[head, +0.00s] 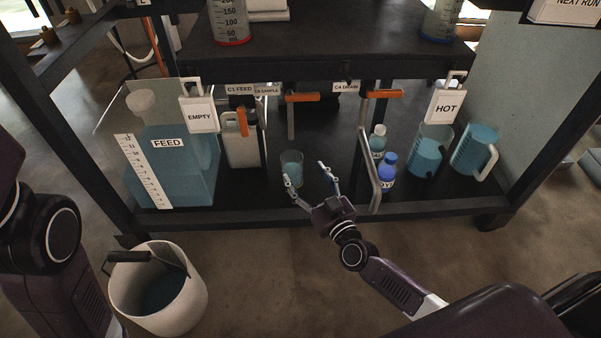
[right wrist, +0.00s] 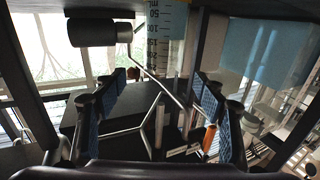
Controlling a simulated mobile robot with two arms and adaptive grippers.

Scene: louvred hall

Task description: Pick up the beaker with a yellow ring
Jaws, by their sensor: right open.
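A small clear beaker (head: 291,167) with bluish liquid stands upright on the lower shelf (head: 262,205) in the head view. No ring colour can be made out on it there. My right gripper (head: 305,174) is open and empty, its fingertips close in front of and to the right of this beaker. In the right wrist view a graduated clear vessel (right wrist: 168,35) shows beyond my open fingers, with a faint yellowish band near its lower visible end. It looks like the same beaker, but I cannot be sure. My left gripper is out of view.
A blue FEED tank (head: 185,165) and a pale jug (head: 242,150) stand left of the beaker. A bent metal pipe (head: 372,160), small bottles (head: 387,172) and two blue jugs (head: 428,152) stand right. The upper shelf (head: 330,45) overhangs. A bucket (head: 190,310) is on the floor.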

